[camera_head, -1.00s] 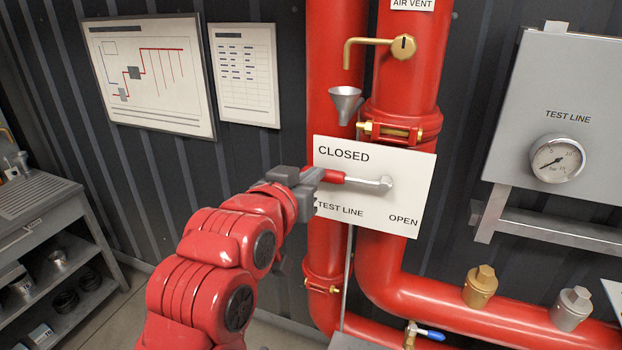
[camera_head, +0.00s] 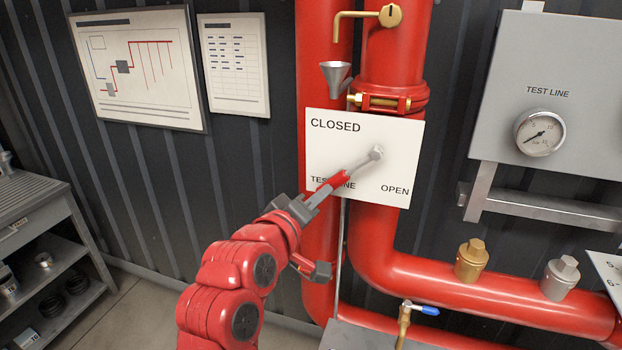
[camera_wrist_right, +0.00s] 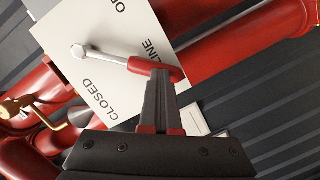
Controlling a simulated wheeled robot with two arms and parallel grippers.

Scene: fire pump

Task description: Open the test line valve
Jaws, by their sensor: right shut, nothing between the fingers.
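The white test line plate (camera_head: 345,140), marked CLOSED at upper left and OPEN at lower right, sits in front of red pipes. Its lever has a silver pivot (camera_head: 376,153) and a red handle (camera_head: 335,183), and slants from the pivot down to the left. My right gripper (camera_head: 314,198) is shut at the handle's outer end, with nothing held between the fingers. In the right wrist view the shut fingers (camera_wrist_right: 158,92) meet the red handle (camera_wrist_right: 155,68); whether they touch it is hard to tell. My left gripper is not in view.
A grey panel with a TEST LINE gauge (camera_head: 540,132) is at right. A brass tap (camera_head: 388,15) and a funnel (camera_head: 335,76) are above the plate. A blue-handled valve (camera_head: 424,310) is below. A shelf unit (camera_head: 45,240) stands at left.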

